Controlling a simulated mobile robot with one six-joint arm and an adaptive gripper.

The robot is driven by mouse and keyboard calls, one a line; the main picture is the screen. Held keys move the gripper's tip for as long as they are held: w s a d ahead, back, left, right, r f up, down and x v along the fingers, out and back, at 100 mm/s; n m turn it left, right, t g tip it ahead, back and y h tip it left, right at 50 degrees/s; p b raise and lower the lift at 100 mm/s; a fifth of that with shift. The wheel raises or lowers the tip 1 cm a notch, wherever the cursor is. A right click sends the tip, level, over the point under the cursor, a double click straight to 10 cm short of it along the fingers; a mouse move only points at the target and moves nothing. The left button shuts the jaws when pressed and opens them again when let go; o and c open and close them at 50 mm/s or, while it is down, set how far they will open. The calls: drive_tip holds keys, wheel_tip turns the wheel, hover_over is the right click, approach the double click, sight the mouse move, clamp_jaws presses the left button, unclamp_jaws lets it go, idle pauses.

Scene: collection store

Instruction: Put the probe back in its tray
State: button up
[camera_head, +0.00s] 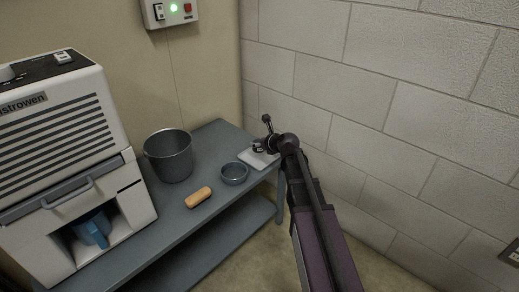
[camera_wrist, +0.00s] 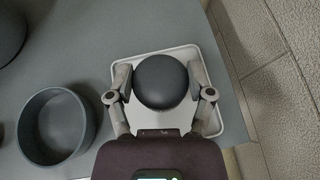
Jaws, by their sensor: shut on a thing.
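My gripper (camera_head: 267,141) is above the far right corner of the grey table. In the wrist view my gripper (camera_wrist: 160,92) is closed around a dark thing with a rounded top, which I take to be the probe (camera_wrist: 161,79). In the head view a thin dark stem with a small ball end, likely the probe (camera_head: 266,118), stands up at the gripper. A shallow white tray (camera_head: 256,158) lies on the table under the gripper. The tray (camera_wrist: 189,49) also shows beneath the probe in the wrist view. The probe's lower end is hidden, so contact with the tray cannot be told.
A small grey bowl (camera_head: 234,174) stands just left of the tray. A tan block (camera_head: 199,197), a grey bucket (camera_head: 169,156) and a white machine (camera_head: 68,150) are further left on the table (camera_head: 178,222). A block wall (camera_head: 375,110) is close on the right.

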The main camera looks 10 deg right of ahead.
sight(259, 148)
drive_tip(key=shift+f+b, duration=1.3)
drive_tip(key=shift+f, duration=0.2)
drive_tip(key=shift+d+f, duration=0.1)
drive_tip(key=shift+f, duration=0.1)
drive_tip(key=o, duration=1.2)
drive_tip(key=shift+r, duration=0.1)
drive_tip(key=shift+o, duration=0.2)
drive_tip(key=shift+r, duration=0.1)
drive_tip(key=shift+r, duration=0.15)
drive_tip(key=p+v, duration=0.6)
drive_tip(key=v, duration=0.5)
drive_tip(key=shift+s+d, duration=0.15)
drive_tip(key=shift+s, duration=0.2)
drive_tip(key=shift+r, duration=0.15)
